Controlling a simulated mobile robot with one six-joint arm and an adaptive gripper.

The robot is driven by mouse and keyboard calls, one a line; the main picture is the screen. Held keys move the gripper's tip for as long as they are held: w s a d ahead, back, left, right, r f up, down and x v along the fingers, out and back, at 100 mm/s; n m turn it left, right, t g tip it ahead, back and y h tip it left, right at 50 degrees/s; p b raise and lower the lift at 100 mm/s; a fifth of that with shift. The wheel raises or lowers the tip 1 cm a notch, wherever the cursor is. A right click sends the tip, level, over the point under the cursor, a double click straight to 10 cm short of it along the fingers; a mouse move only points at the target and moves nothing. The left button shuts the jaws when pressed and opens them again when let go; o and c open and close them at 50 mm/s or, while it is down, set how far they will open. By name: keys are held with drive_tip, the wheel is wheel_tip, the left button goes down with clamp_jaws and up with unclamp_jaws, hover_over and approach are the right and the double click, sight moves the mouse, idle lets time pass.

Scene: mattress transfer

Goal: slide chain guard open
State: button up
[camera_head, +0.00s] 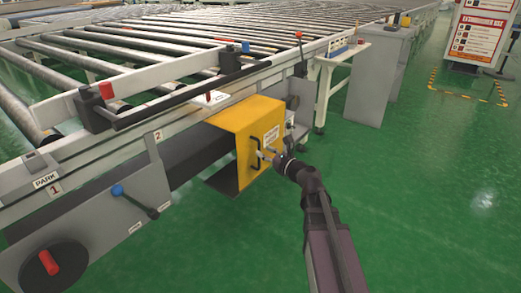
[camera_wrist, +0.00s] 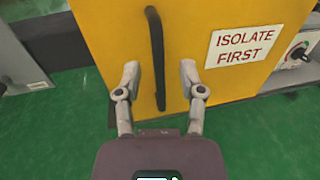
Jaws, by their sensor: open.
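The yellow chain guard (camera_head: 243,122) is a box-shaped cover on the side of the conveyor, with an "ISOLATE FIRST" label. It fills the upper part of the wrist view (camera_wrist: 190,30). Its black upright handle (camera_wrist: 157,55) runs down the front face; in the head view the handle (camera_head: 253,150) is left of the gripper. My gripper (camera_head: 265,155) is at the guard's front. In the wrist view my gripper (camera_wrist: 158,80) is open, with one finger on each side of the handle's lower part. I cannot tell whether either finger touches it.
A grey panel with a rotary switch (camera_wrist: 299,52) is right of the guard. A blue-knobbed lever (camera_head: 130,200) and a red-handled wheel (camera_head: 50,262) are on the conveyor's side at left. A dark rail (camera_head: 195,160) runs left of the guard. Green floor (camera_head: 420,200) is clear at right.

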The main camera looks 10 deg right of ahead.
drive_tip(key=v, duration=0.8)
drive_tip(key=shift+s+d, duration=0.15)
drive_tip(key=shift+d, duration=0.05)
drive_tip(key=s+a+f+n+g+h+p, duration=0.1)
drive_tip(key=s+a+f+n+g+p, duration=0.2)
drive_tip(key=n, duration=0.5)
drive_tip(key=s+a+n+g+p, duration=0.3)
drive_tip(key=a+n+g+p, duration=0.15)
drive_tip(key=n+g, duration=0.2)
drive_tip(key=s+d+n+g+h+p, duration=0.55)
drive_tip(key=s+n+h+p, duration=0.3)
drive_tip(key=n, duration=0.65)
wheel_tip(320, 180, up, 38)
drive_tip(key=p, duration=3.7)
drive_tip(key=shift+a+f+h, duration=0.1)
drive_tip(key=shift+f+h, duration=0.1)
drive_tip(key=shift+h, duration=0.05)
